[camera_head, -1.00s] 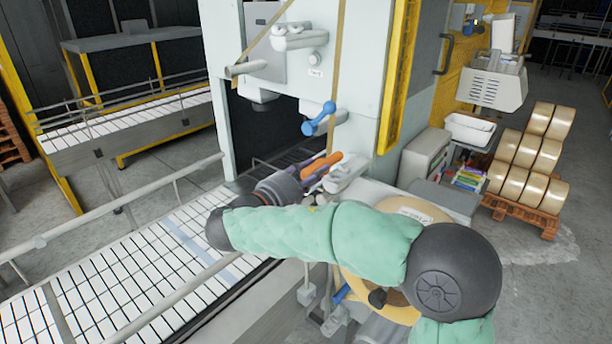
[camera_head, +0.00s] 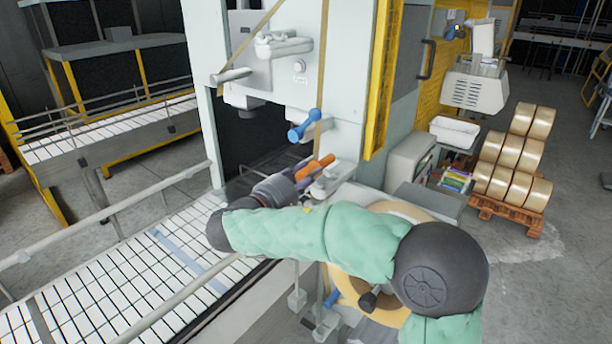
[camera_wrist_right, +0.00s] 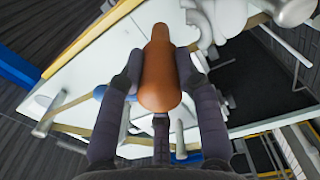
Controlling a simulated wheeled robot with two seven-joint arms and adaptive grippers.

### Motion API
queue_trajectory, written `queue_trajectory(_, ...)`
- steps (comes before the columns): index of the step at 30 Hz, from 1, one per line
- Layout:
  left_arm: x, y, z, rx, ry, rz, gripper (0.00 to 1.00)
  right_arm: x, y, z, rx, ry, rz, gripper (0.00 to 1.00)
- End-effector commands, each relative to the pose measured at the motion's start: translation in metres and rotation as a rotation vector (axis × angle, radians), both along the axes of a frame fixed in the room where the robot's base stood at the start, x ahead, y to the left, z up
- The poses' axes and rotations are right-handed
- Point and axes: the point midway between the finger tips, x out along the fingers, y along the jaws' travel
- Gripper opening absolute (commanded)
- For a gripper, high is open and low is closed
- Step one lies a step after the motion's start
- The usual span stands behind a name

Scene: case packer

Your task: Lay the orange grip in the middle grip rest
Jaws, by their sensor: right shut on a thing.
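The orange grip (camera_head: 316,168) is held in my right gripper (camera_head: 304,175), in front of the pale machine. In the right wrist view the orange grip (camera_wrist_right: 160,80) lies lengthwise between the two fingers of the right gripper (camera_wrist_right: 160,88), its narrow end pointing away. A blue grip (camera_head: 304,126) sits on the machine front just above the orange grip. A white fixture (camera_head: 333,178) is close to the right of the orange grip; whether they touch I cannot tell. I cannot make out which part is the middle grip rest. My left gripper is not in view.
White handles (camera_head: 284,46) stick out from the upper machine front. A dark opening (camera_head: 250,140) lies left of the gripper. A white slatted conveyor (camera_head: 130,270) with rails runs in front. Tape rolls (camera_head: 515,160) stand on a pallet at the right.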

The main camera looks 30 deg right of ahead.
Motion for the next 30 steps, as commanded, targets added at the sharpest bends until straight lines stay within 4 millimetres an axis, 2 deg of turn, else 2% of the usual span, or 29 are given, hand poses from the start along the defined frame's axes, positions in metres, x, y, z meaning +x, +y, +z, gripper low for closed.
queue_trajectory(30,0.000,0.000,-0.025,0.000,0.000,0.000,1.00,0.000,0.000,-0.027,0.000,-0.001,0.000,0.00)
